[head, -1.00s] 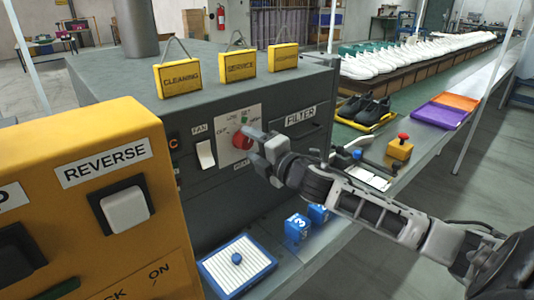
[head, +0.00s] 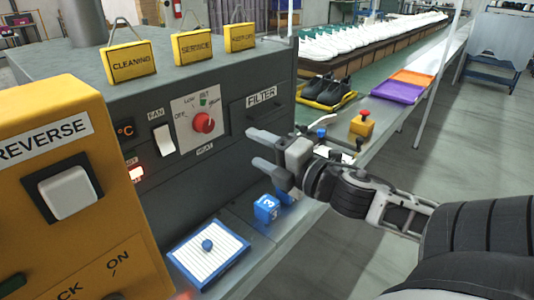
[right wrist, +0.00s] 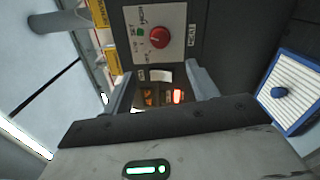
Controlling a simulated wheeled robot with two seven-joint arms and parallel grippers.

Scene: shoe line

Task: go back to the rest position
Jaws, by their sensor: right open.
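My right gripper (head: 258,150) is open and empty in front of the dark grey machine, to the right of and below its red heat knob (head: 203,122). Its two fingers are spread apart and touch nothing. In the right wrist view the fingers (right wrist: 160,85) stand apart, and the red knob (right wrist: 160,37) shows beyond them on its white plate. My left gripper is in neither view.
A yellow control box (head: 80,220) stands close at the left. A red-topped yellow button box (head: 362,124) and black shoes (head: 327,89) are farther right.

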